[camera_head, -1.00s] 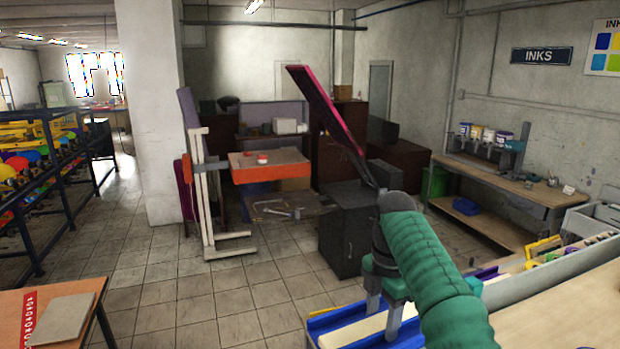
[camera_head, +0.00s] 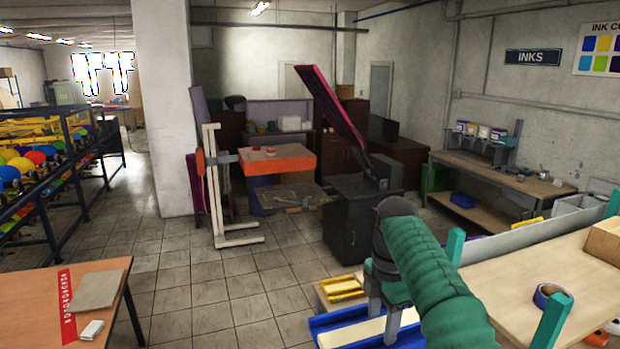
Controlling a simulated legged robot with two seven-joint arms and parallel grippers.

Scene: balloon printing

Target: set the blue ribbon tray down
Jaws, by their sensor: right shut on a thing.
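My right gripper (camera_head: 383,318), on a green-sleeved arm, is shut on the blue ribbon tray (camera_head: 328,322). The tray is blue with a pale strip inside and shows at the bottom edge, left of the wooden bench (camera_head: 490,285). The arm and gripper hide part of it, and its lower part is cut off by the frame. I cannot tell whether anything supports it from below. My left gripper is not in view.
A blue-rimmed tape roll (camera_head: 552,296) lies on the bench, and teal posts (camera_head: 455,247) stand along it. A yellow-edged tray (camera_head: 342,287) is just behind the held tray. An orange table (camera_head: 75,310) is at lower left. Tiled floor (camera_head: 210,300) between is clear.

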